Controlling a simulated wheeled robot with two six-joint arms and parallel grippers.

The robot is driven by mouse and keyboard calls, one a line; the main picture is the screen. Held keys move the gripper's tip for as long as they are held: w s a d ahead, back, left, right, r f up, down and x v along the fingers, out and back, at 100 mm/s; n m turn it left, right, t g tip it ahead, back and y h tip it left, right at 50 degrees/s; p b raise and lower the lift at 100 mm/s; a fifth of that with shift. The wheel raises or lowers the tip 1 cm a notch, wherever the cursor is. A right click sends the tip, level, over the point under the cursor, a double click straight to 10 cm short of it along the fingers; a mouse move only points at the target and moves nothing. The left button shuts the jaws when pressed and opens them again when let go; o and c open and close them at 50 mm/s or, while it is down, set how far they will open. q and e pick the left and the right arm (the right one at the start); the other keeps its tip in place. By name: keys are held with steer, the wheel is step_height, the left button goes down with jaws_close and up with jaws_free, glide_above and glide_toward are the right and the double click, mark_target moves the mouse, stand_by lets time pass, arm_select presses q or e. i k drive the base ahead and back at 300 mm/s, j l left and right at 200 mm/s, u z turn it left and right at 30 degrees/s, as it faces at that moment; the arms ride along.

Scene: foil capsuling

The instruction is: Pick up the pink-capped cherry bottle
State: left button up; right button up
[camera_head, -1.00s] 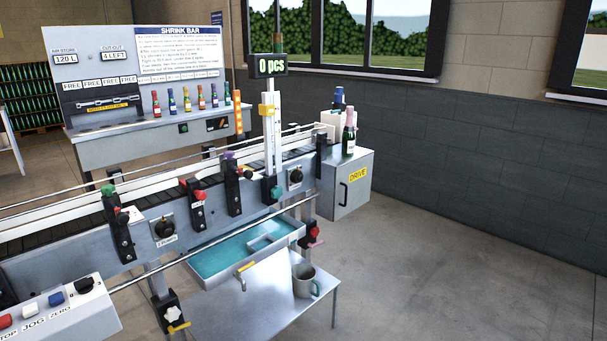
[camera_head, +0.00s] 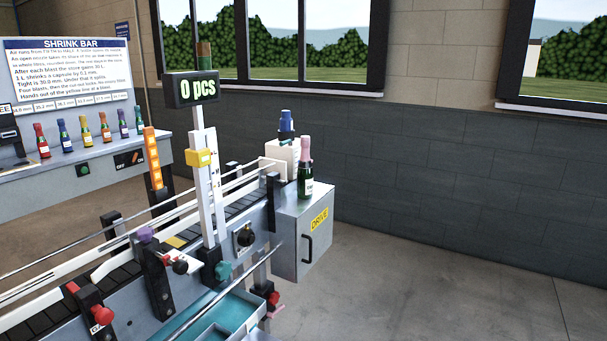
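The pink-capped bottle (camera_head: 305,170) stands upright on top of the grey DRIVE cabinet (camera_head: 304,236) at the far end of the conveyor. It is dark green with a pale label and a long pink cap. Its label is too small to read. Neither of my grippers is in view.
A white block with a blue-topped item (camera_head: 286,122) stands just behind the bottle. The conveyor (camera_head: 190,243) with rails, clamps and a "0 pcs" display (camera_head: 193,89) runs to the cabinet's left. Several coloured bottles stand on the shrink bar bench (camera_head: 75,180). Floor right of the cabinet is clear.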

mark_target(305, 173)
steer(key=i+l, duration=0.25)
steer(key=i+l+u, duration=0.1)
steer(key=i+l, duration=0.2)
steer(key=l, duration=0.15)
steer(key=i+l+u, duration=0.1)
steer(key=i+l, duration=0.15)
steer(key=l, duration=0.15)
steer(key=i+l, duration=0.25)
steer(key=l+u, duration=0.05)
steer(key=l, duration=0.05)
